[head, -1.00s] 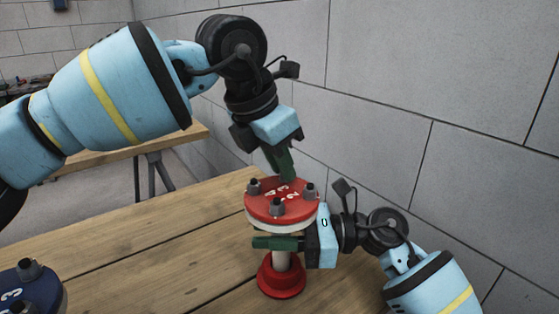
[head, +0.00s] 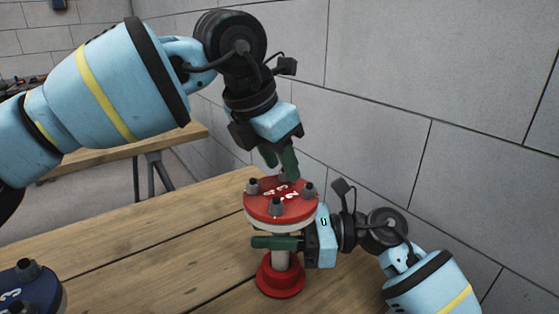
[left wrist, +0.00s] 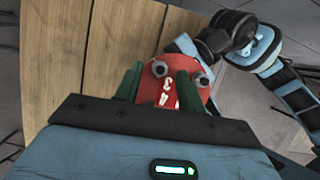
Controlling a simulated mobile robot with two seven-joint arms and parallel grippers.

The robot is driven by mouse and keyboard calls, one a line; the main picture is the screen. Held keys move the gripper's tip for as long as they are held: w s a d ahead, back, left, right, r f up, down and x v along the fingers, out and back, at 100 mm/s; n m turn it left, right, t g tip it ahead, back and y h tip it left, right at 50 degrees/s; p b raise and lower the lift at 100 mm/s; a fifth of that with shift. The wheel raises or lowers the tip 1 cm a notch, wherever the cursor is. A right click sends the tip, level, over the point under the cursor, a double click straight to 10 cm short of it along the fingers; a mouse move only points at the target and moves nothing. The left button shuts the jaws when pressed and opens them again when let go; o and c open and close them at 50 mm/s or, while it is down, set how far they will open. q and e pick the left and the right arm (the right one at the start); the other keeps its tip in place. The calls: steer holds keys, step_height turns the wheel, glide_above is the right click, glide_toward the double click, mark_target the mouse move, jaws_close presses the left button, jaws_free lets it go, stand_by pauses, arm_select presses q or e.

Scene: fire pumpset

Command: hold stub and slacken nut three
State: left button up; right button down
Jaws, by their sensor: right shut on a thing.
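The stub (head: 281,258) stands on the bench with a red numbered flange (head: 270,202) on top and a red base (head: 281,283). The back nut (head: 282,176), by what looks like numeral three, is partly hidden by my left gripper (head: 279,164). That gripper is open just above it, pointing down. In the left wrist view, its green fingers stand apart over the flange (left wrist: 165,97). My right gripper (head: 276,243) is shut on the stub's pale neck, below the flange.
A dark blue flange (head: 35,293) with a nut is at the bottom left of the bench (head: 150,250). A grey block wall (head: 430,90) rises close behind and to the right. Another wooden table (head: 180,137) stands behind. The bench's middle is clear.

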arm_select(q)
steer(key=v, duration=1.1)
steer(key=shift+r, duration=0.3)
steer(key=shift+s+a, duration=0.1)
steer(key=shift+s, duration=0.05)
arm_select(e)
steer(key=c, duration=1)
jaws_free()
steer(key=shift+c, duration=0.2)
steer(key=shift+d, duration=0.1)
steer(key=d, duration=1.2)
steer(key=shift+a, duration=0.1)
